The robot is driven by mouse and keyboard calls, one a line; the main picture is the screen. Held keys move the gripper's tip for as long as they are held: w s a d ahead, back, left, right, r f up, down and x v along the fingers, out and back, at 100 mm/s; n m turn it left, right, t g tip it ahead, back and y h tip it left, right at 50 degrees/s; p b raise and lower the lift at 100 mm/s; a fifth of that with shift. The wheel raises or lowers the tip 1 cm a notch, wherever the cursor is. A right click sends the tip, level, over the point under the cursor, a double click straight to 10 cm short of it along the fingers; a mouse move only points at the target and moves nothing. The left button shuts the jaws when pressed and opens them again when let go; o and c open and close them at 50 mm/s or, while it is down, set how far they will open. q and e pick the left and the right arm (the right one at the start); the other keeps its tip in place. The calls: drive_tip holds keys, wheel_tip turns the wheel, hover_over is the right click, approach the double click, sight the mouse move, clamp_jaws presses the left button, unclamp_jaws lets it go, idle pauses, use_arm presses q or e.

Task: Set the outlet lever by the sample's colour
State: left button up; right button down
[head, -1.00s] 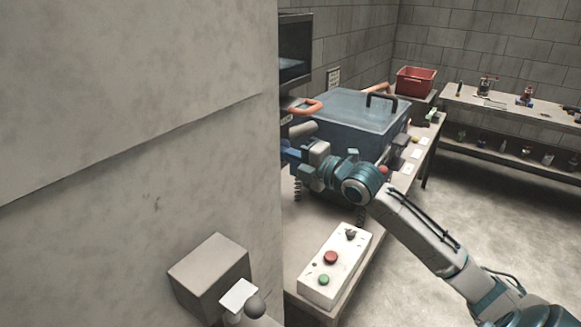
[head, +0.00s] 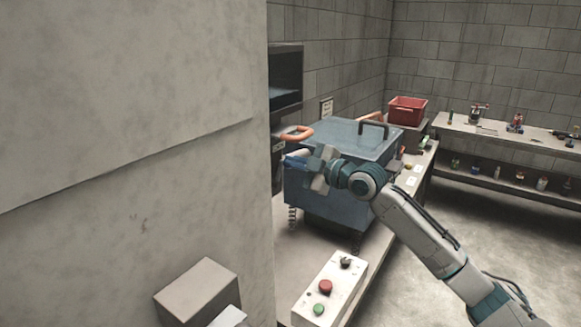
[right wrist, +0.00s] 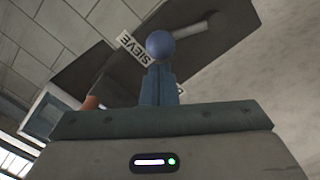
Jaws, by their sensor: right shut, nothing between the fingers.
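My right gripper (head: 288,160) reaches in front of a blue lidded machine box. In the right wrist view its blue fingers (right wrist: 158,85) are shut together and empty. A blue-grey ball knob (right wrist: 160,45) shows just beyond the fingertips; I cannot tell whether they touch it. Behind it is a dark plate with a "SIEVE" label (right wrist: 138,48); a second label is mostly hidden by the fingers. I cannot make out the lever's position or a sample's colour. My left gripper is not in view.
The blue box (head: 335,195) stands on springs on a bench, with an orange handle (head: 297,133) beside it. A control box (head: 328,288) with red and green buttons sits in front. A large grey wall (head: 130,130) blocks the left. A red bin (head: 407,110) stands behind. Open floor lies right.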

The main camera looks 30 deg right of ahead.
drive_tip(key=shift+w+d+f+m, duration=0.15)
drive_tip(key=shift+w+d+m, duration=0.1)
drive_tip(key=shift+d+m, duration=0.6)
drive_tip(key=shift+a, duration=0.15)
